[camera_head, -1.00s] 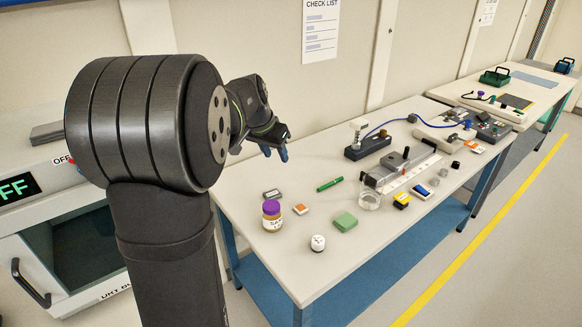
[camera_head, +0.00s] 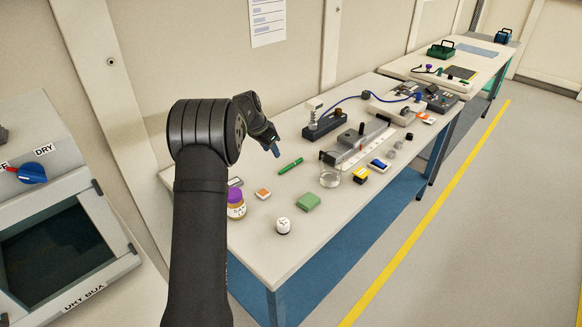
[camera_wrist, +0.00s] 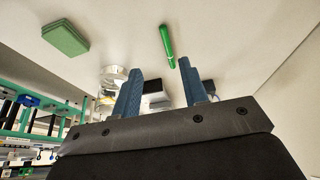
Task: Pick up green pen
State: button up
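The green pen (camera_head: 290,166) lies on the white table, behind the green block and left of the clear dish. It also shows in the wrist view (camera_wrist: 167,45), at the top, beyond the fingertips. My gripper (camera_head: 275,150) is above the table, up and to the left of the pen in the head view. In the wrist view its two blue fingers (camera_wrist: 160,78) stand wide apart with nothing between them. The gripper is open and does not touch the pen.
A black device (camera_head: 324,124) with a blue cable stands behind. Bare tabletop surrounds the pen.

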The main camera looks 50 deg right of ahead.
send_near(281, 171)
jog(key=x, duration=0.2)
jog(key=shift+s+d+f, duration=0.2)
jog(key=shift+s+f, duration=0.1)
jog(key=shift+w+x, duration=0.2)
jog(key=shift+x, duration=1.15)
jog(key=shift+w+x, duration=0.15)
jog(key=shift+x, duration=1.2)
jog(key=shift+c, duration=0.2)
grip_shut()
